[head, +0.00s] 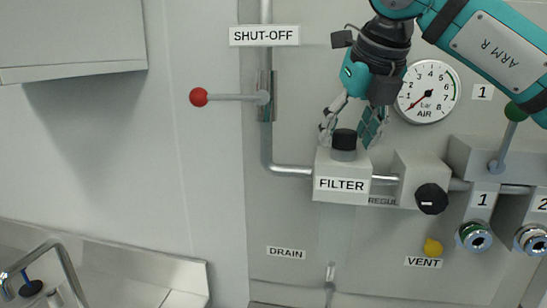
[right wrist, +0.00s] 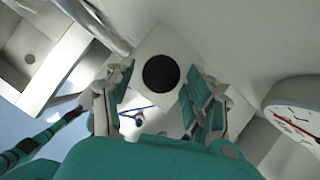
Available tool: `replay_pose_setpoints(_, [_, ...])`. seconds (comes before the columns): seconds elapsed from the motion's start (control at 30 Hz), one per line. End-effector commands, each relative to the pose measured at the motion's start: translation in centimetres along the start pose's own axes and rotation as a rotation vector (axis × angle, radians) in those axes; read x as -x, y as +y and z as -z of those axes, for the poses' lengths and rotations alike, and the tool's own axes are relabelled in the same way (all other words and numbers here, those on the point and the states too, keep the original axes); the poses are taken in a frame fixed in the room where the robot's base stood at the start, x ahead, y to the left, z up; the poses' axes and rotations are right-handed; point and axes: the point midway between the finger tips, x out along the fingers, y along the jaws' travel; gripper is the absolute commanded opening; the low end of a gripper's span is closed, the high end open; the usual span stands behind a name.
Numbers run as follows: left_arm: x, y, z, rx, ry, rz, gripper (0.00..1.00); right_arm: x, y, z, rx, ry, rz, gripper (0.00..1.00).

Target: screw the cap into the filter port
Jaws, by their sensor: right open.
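The black round cap (head: 344,139) sits upright on the grey collar on top of the filter block (head: 322,165), which bears the FILTER label. I cannot tell how deep the cap is seated in the port. My right gripper (head: 350,128) points down over the block, open, with one finger on each side of the cap. In the right wrist view the cap (right wrist: 161,73) shows as a black disc between the open fingers (right wrist: 158,85), with gaps on both sides.
A regulator with a black knob (head: 432,199) stands right of the filter. The air gauge (head: 428,92) is close to the right gripper. A pipe (head: 267,135) and red-knobbed shut-off lever (head: 199,97) are at left. The wall below the filter is mostly clear.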

Motion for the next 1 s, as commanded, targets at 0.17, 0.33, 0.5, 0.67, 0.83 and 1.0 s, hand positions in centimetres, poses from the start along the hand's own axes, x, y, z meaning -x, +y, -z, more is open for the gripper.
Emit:
replay_pose_setpoints(0.17, [0.4,0.0,0.0,0.000,0.000,0.000,0.40,0.0,0.0,0.0,0.067,0.000,-0.036,0.55])
replay_pose_setpoints(0.33, [0.3,0.1,0.1,0.000,0.000,-0.001,0.40,0.0,0.0,0.0,0.066,0.000,-0.035,0.55])
replay_pose_setpoints(0.5, [1.1,0.0,0.1,0.000,0.000,-0.001,0.40,0.2,-0.2,-0.2,0.138,0.002,-0.077,0.55])
replay_pose_setpoints(0.67, [2.1,0.0,0.2,0.000,0.000,-0.001,0.40,0.2,-0.3,-0.2,0.268,0.002,-0.150,0.55])
replay_pose_setpoints(0.83, [2.7,0.0,0.3,0.000,0.000,-0.001,0.40,0.1,-0.4,-0.2,0.355,0.002,-0.194,0.55])
replay_pose_setpoints(1.0, [2.7,0.0,0.3,0.000,0.000,-0.001,0.40,0.0,-0.3,-0.1,0.374,0.000,-0.203,0.55])
